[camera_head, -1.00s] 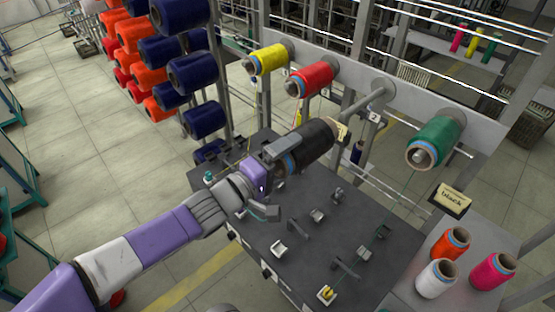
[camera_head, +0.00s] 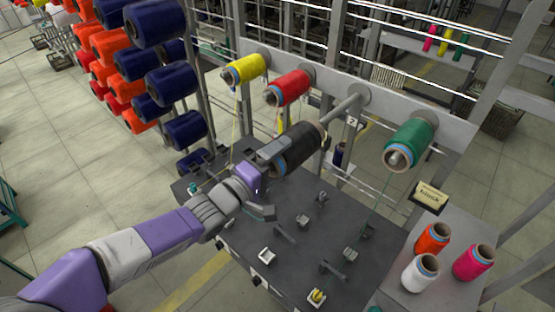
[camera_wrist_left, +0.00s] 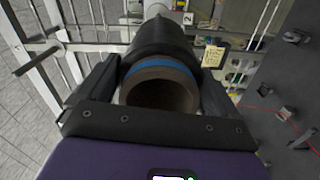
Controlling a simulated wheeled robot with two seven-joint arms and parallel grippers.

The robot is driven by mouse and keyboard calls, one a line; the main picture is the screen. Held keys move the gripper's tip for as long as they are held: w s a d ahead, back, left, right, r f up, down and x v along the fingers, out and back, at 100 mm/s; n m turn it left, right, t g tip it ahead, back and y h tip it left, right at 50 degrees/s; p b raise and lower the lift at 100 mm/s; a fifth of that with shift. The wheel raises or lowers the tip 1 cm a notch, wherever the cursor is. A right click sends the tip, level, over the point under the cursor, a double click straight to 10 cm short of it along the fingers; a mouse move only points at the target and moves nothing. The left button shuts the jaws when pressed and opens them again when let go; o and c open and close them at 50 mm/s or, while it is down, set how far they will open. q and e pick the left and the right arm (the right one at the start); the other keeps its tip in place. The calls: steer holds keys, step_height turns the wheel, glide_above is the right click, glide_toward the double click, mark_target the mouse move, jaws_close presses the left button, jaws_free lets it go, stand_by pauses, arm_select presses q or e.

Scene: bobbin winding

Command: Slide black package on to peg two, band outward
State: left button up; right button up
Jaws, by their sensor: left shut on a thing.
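The black package (camera_head: 298,147) is in my left gripper (camera_head: 272,157), which is shut on its near end. In the left wrist view the package (camera_wrist_left: 160,45) lies between the jaws, with its blue band (camera_wrist_left: 160,64) and open brown core (camera_wrist_left: 160,90) facing my wrist. Peg two (camera_head: 343,108) is a bare grey rod beside a "2" label (camera_head: 351,121). The package's far end is at the peg's tip and roughly in line with it. I cannot tell whether the tip is inside the core. My right gripper is not in view.
Yellow (camera_head: 245,69), red (camera_head: 288,88) and green (camera_head: 408,146) packages sit on neighbouring pegs. A dark table (camera_head: 240,235) with thread guides lies below. Orange, white and pink spools stand at the lower right beside a "black" sign (camera_head: 430,196). Navy packages hang at the left.

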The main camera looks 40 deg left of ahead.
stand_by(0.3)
arm_select(q)
steer(key=shift+w+f+b, duration=0.1)
steer(key=shift+w+b, duration=0.25)
steer(key=shift+w, duration=0.15)
steer(key=shift+w+d+b, duration=0.15)
steer(key=shift+w+b, duration=0.45)
steer(key=shift+w, duration=0.9)
steer(key=shift+w+b, duration=0.35)
steer(key=shift+w, duration=0.7)
steer(key=shift+d, duration=0.1)
steer(key=shift+w+d+b, duration=0.15)
steer(key=shift+w+b, duration=0.5)
steer(key=shift+w, duration=2.3)
